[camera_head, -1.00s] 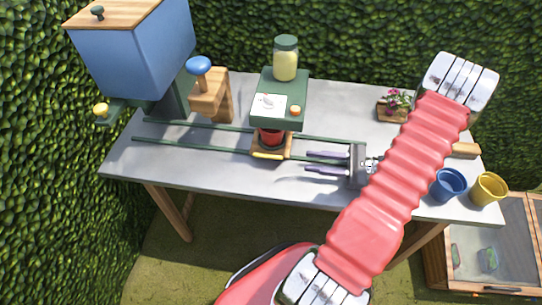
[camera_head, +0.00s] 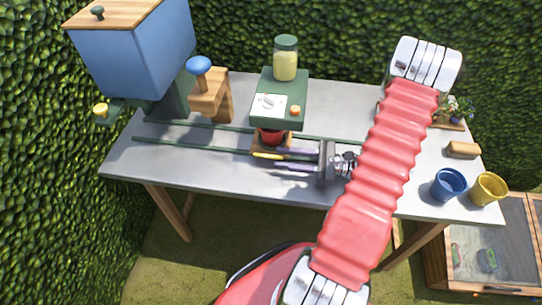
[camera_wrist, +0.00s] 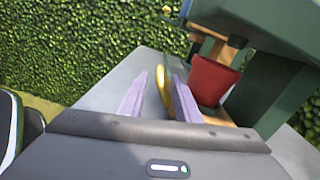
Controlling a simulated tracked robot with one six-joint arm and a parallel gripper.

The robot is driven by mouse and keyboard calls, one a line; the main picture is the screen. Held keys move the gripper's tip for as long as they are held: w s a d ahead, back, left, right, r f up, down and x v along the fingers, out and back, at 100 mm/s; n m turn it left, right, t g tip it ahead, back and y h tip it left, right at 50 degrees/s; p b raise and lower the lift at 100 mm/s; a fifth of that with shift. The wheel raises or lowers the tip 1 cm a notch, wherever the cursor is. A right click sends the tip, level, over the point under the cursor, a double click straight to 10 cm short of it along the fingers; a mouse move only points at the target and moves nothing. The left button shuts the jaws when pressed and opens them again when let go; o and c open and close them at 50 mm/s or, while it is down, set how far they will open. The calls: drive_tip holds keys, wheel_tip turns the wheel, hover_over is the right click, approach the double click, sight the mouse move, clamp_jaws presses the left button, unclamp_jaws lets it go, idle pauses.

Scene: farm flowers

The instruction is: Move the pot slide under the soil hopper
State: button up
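The pot slide (camera_head: 257,147) is a small wooden carriage on two green rails, carrying a red pot (camera_head: 270,137). It stands under the green seed station in the middle of the table. A yellow handle (camera_head: 266,156) is on its front side. My gripper (camera_head: 277,159) is at the slide's right, open. In the wrist view, its two purple fingers (camera_wrist: 161,78) lie on either side of the yellow handle (camera_wrist: 162,86), with gaps showing. The red pot (camera_wrist: 211,81) is just right of the fingers there. The soil hopper (camera_head: 135,50) is the blue box with a wooden lid at far left.
The green station (camera_head: 279,110) with a jar overhangs the slide. A wooden stand with a blue knob (camera_head: 199,65) is behind the rails (camera_head: 185,142), which run clear towards the hopper. Blue (camera_head: 448,185) and yellow (camera_head: 489,189) pots stand at right.

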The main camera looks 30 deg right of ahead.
sight(277, 158)
drive_tip(key=shift+x, duration=2.35)
clamp_jaws()
drive_tip(key=shift+a+f, duration=0.1)
drive_tip(key=shift+a, duration=0.05)
